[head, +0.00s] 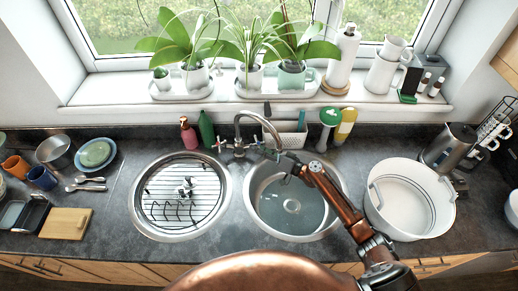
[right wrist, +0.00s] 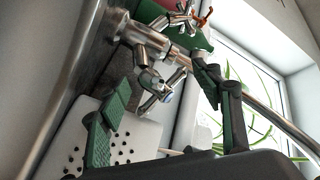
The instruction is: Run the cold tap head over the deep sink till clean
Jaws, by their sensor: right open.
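The deep sink (head: 270,218) is the round right-hand basin in the head view, with a drain at its bottom. The chrome mixer tap (head: 239,146) stands behind and between the two sinks, its spout arching to the right. My right gripper (head: 284,161) is at the tap's right side, over the deep sink's back rim. In the right wrist view its green-padded fingers (right wrist: 160,80) are open. A cross-shaped tap head (right wrist: 153,88) with a bluish spot shows between them; I cannot tell whether they touch it. My left gripper is not in view.
The left sink (head: 139,207) holds a wire rack. A white tub (head: 430,218) stands right of the deep sink. A green bottle (head: 206,131) and a white perforated caddy (head: 290,139) stand behind the tap. Potted plants line the sill.

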